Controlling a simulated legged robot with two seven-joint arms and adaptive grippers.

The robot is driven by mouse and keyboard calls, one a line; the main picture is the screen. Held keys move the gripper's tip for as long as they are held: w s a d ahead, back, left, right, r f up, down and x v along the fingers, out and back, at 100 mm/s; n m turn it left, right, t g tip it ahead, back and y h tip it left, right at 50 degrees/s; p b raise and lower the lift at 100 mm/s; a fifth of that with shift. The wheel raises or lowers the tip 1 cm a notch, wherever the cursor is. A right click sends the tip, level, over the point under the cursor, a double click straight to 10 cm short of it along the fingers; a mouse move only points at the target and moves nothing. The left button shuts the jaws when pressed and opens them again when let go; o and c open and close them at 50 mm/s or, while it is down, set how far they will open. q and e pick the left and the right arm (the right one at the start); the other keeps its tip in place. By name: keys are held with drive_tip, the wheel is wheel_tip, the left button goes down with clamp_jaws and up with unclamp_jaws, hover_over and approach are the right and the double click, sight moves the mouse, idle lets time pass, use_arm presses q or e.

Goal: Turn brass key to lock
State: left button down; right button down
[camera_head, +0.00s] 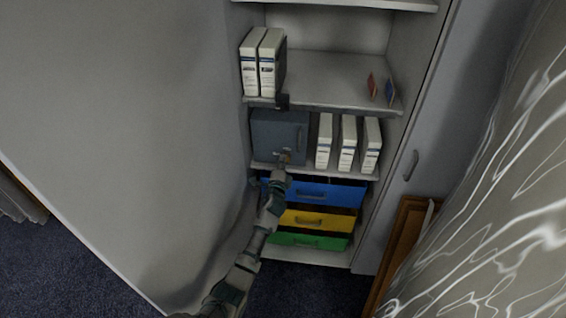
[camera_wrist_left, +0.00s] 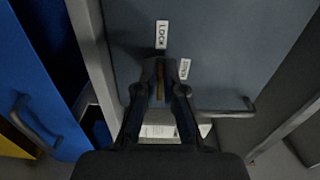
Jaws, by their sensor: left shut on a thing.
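The brass key (camera_wrist_left: 160,84) shows as a narrow brown-gold strip between the fingers of my left gripper (camera_wrist_left: 161,76) in the left wrist view. The gripper is shut on it, and its head is partly hidden by the fingers. The strip runs roughly toward the LOCK label (camera_wrist_left: 162,34); the second label (camera_wrist_left: 184,68), seemingly OPEN, is just right of the fingertips. Both labels are on a grey-blue door (camera_wrist_left: 225,50). In the head view my left gripper (camera_head: 285,158) is at the lower part of the grey-blue box (camera_head: 278,130) on the middle shelf. My right gripper is not seen.
A door handle (camera_wrist_left: 225,108) lies right of my fingers. White binders (camera_head: 347,143) stand right of the box, and more binders (camera_head: 262,62) stand above. Blue (camera_head: 310,190), yellow (camera_head: 318,220) and green (camera_head: 306,241) drawers are below. The cabinet's side walls are close.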

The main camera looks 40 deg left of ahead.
use_arm(q)
drive_tip(key=c, duration=1.4)
unclamp_jaws()
drive_tip(key=shift+s+a+f, duration=0.1)
drive_tip(key=shift+a+f, duration=0.05)
drive_tip(key=shift+f, duration=0.1)
drive_tip(key=shift+o, duration=0.4)
drive_tip(key=shift+a, duration=0.1)
drive_tip(key=v, duration=1.2)
drive_tip(key=shift+f, duration=0.15)
